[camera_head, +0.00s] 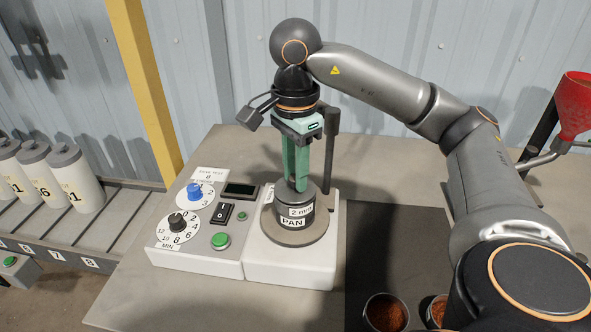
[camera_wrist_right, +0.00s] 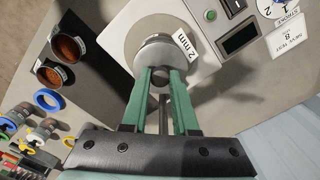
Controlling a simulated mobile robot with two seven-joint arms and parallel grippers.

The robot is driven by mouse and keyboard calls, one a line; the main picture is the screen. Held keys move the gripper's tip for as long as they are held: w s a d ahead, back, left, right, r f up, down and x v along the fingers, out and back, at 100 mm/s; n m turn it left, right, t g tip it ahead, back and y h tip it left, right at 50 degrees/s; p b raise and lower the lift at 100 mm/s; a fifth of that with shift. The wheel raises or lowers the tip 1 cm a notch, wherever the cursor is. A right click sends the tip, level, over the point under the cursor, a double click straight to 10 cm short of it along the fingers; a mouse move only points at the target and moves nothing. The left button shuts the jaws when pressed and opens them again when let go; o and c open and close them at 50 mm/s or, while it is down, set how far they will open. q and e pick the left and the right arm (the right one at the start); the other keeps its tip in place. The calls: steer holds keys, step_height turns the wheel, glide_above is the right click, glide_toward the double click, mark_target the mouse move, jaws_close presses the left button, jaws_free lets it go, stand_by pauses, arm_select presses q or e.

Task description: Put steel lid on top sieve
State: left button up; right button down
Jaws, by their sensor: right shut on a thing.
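The sieve stack stands on the round plate of the white shaker (camera_head: 290,265). It has a pan labelled PAN (camera_head: 293,223) below and a sieve labelled 2 mm (camera_head: 301,211) above. My right gripper (camera_head: 301,188) points straight down over the stack, its green fingers shut on the dark knob of the steel lid (camera_wrist_right: 150,48). The lid appears level and centred at the top of the 2 mm sieve; I cannot tell whether it rests fully on it. The fingers hide part of the lid. My left gripper is not in view.
A dark post (camera_head: 331,140) rises close behind the stack. The control panel (camera_head: 197,225) lies left of it. Two cups of brown grains (camera_head: 386,312) stand on the dark mat (camera_head: 400,250) at front right. A red funnel (camera_head: 573,105) is at far right.

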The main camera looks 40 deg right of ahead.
stand_by(0.4)
steer(key=c, duration=0.6)
jaws_free()
step_height(320, 180, up, 12)
steer(key=p, duration=0.7)
steer(key=shift+r, duration=0.25)
